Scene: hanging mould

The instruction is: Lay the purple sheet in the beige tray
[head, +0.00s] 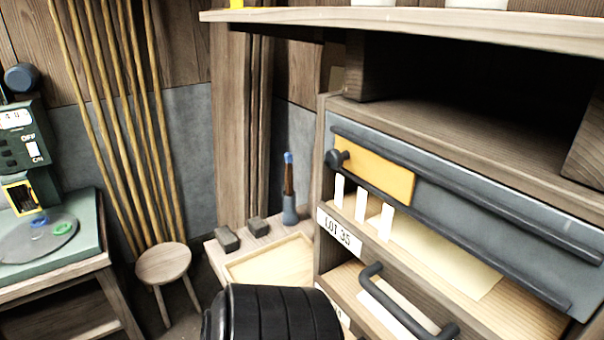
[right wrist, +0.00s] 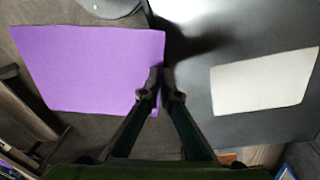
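The purple sheet (right wrist: 85,65) fills the left of the right wrist view, lying flat in outline with its right edge at my right gripper (right wrist: 163,78). The fingertips are close together on that edge, with a little purple showing between the fingers. The beige tray (head: 232,272) is in the head view, on a low wooden table at lower centre. A black arm link of mine covers the area in front of it. The purple sheet does not show in the head view. My left gripper is in neither view.
Dark blocks (head: 228,238) and a blue-capped tool in a holder (head: 290,208) stand behind the tray. A wooden cabinet with a dark handle (head: 405,305) rises at right. A stool (head: 163,263) stands at left. A pale sheet (right wrist: 265,80) lies right of my right gripper.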

